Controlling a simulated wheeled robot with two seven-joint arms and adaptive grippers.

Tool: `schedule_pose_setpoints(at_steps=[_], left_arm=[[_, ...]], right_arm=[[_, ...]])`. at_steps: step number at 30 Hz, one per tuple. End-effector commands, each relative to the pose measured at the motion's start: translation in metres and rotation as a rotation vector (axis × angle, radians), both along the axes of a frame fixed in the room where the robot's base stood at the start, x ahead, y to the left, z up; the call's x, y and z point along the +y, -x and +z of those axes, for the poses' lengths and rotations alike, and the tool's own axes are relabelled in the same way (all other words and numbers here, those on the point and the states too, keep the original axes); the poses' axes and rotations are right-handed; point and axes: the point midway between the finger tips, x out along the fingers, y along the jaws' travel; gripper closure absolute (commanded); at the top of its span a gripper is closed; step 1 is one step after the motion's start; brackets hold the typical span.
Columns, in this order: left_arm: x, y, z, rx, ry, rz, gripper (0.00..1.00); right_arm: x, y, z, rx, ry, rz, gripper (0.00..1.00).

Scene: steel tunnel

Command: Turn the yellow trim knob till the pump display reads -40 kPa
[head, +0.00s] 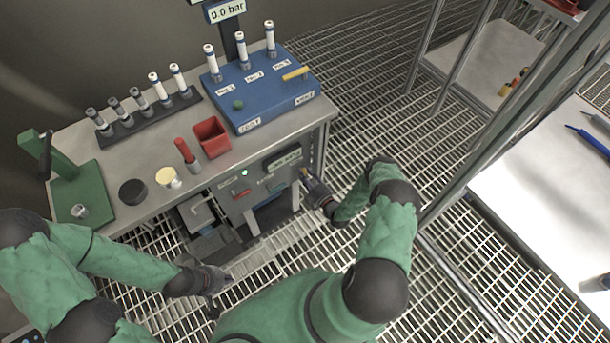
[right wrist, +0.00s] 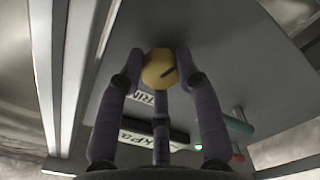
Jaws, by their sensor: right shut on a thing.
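The yellow trim knob (right wrist: 153,76) sits on the grey pump panel in the right wrist view, with a dark slanted mark on its face. My right gripper (right wrist: 159,60) is shut on the knob, its fingers around it. In the head view my right gripper (head: 308,178) is at the right end of the pump front (head: 262,183), under the bench, and mostly hides the knob. The pump display (head: 284,159) is a dark window whose reading I cannot make out. My left gripper (head: 220,281) is low over the grating, apart from the pump; its jaws are unclear.
The pump has a green lamp (head: 245,173) and a red control (head: 241,193). The bench top (head: 125,165) above carries a blue manifold block (head: 262,97), a red bin (head: 211,137) and a green press (head: 75,190). A rack post (head: 480,105) stands to the right; open grating lies between.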

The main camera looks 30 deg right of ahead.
Motion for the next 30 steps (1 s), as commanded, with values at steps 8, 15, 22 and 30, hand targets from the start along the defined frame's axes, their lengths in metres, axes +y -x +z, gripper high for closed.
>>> schedule_pose_setpoints(at_steps=[8, 15, 22, 30], left_arm=[[0.0, 0.0, 0.0, 0.0, 0.0, 0.0, 1.0], [0.0, 0.0, 0.0, 0.0, 0.0, 0.0, 1.0], [0.0, 0.0, 0.0, 0.0, 0.0, 0.0, 1.0], [0.0, 0.0, 0.0, 0.0, 0.0, 0.0, 1.0]], right_arm=[[-0.003, 0.002, -0.003, 0.009, -0.001, -0.009, 0.42], [-0.002, 0.001, -0.002, 0.005, -0.001, -0.005, 0.42], [-0.004, 0.023, -0.002, 0.005, -0.002, -0.008, 0.42], [-0.009, 0.077, -0.002, 0.007, -0.002, -0.011, 0.42]])
